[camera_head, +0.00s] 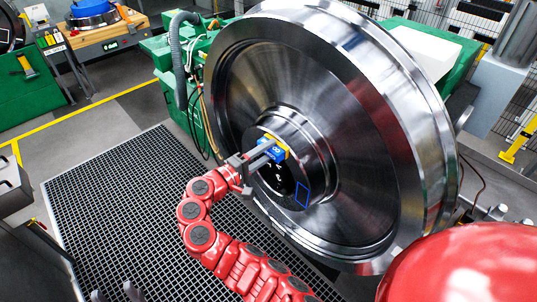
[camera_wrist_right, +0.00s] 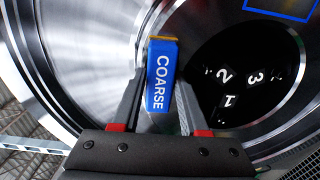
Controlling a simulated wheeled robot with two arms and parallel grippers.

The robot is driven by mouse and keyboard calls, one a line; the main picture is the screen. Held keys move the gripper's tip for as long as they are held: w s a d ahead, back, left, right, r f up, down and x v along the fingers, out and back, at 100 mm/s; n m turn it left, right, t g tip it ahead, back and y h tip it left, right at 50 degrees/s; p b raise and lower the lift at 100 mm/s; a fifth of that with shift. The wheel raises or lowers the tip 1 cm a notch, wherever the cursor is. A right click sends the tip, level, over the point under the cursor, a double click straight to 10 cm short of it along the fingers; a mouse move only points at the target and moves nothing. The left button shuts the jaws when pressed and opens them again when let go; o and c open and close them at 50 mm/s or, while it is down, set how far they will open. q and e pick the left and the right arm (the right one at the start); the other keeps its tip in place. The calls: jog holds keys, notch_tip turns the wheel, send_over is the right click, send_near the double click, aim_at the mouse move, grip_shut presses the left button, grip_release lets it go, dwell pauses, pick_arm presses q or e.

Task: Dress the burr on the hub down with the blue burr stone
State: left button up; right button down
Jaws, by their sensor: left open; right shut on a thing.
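The blue burr stone (camera_head: 277,153) is in my right gripper (camera_head: 258,158), whose jaws are shut on it at the hub (camera_head: 312,150) of the large steel wheel. In the right wrist view the stone (camera_wrist_right: 161,75) reads COARSE and has an orange-tan far edge. It sits between both fingers (camera_wrist_right: 160,95), its far end over the hub's face. I cannot tell whether it touches the metal. No burr can be made out. A blue outlined square (camera_head: 302,195) marks the hub face. My left gripper (camera_head: 114,293) is open and empty at the lower left, partly cut off.
The hub's dark bore (camera_wrist_right: 240,80) shows white numbers 1, 2 and 3. The steel wheel (camera_head: 370,120) fills the middle. A green machine (camera_head: 175,60) stands behind it. A black grating (camera_head: 120,200) covers the floor at left. A wooden-topped bench (camera_head: 105,33) stands at the far left.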

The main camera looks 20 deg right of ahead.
jog(key=shift+w+a+f+b, duration=0.15)
jog(key=shift+w+b, duration=0.2)
jog(key=shift+w, duration=0.05)
jog(key=shift+w+a+f+b, duration=0.15)
jog(key=shift+w+b, duration=0.2)
jog(key=shift+w, duration=0.05)
jog(key=shift+w+r, duration=0.1)
jog(key=shift+w, duration=0.15)
jog(key=shift+r, duration=0.1)
jog(key=shift+w+a+b, duration=0.15)
jog(key=shift+w+b, duration=0.05)
jog(key=shift+b, duration=0.25)
jog(key=shift+w+a+f+b, duration=0.2)
jog(key=shift+w+f+b, duration=0.05)
jog(key=shift+w+b, duration=0.6)
jog(key=shift+w+a+r+b, duration=0.15)
jog(key=shift+w+r+b, duration=0.15)
jog(key=shift+w+b, duration=0.1)
